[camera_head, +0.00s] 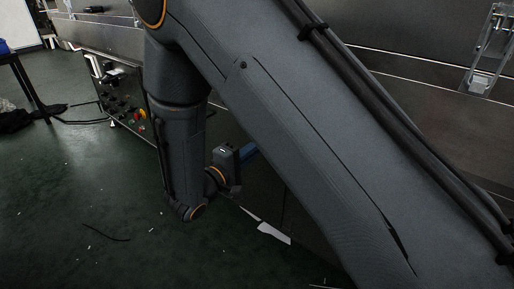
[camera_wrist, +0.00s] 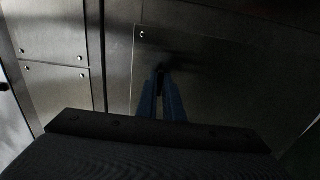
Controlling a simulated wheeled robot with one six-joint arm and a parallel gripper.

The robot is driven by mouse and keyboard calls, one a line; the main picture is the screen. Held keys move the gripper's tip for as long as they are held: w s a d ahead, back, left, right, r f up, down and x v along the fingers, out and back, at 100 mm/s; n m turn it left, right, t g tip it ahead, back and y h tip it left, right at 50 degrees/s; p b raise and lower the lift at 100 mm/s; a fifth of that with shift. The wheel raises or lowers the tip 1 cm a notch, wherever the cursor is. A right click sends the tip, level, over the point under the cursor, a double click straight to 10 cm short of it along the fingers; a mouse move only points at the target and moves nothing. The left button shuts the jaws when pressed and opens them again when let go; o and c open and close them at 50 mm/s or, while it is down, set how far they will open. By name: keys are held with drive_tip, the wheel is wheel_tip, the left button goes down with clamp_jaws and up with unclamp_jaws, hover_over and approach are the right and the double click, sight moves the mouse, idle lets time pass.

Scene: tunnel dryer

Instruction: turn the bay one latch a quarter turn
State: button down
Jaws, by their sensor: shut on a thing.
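In the wrist view my gripper (camera_wrist: 162,82) has its two blue fingers close together, pointing at a metal panel (camera_wrist: 225,75). They are shut on a small dark piece at the panel, which fits the bay one latch (camera_wrist: 158,71). Most of the latch is hidden by the fingers and shadow, so its angle is not clear. In the head view my arm covers much of the machine, and a bit of a blue finger (camera_head: 249,152) shows low by the machine side. The latch is not visible there.
A control panel (camera_head: 122,98) with knobs and a red button is on the machine's left part. A clear latch-like fitting (camera_head: 487,52) is at upper right. A white sheet (camera_head: 273,233) lies low near the machine. Green floor at left is mostly open, with a black cable (camera_head: 105,234).

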idle(0.4)
drive_tip(key=c, duration=1.9)
unclamp_jaws()
drive_tip(key=p+v, duration=0.2)
drive_tip(key=v, duration=0.5)
drive_tip(key=shift+s+a, duration=0.25)
drive_tip(key=shift+s, duration=0.1)
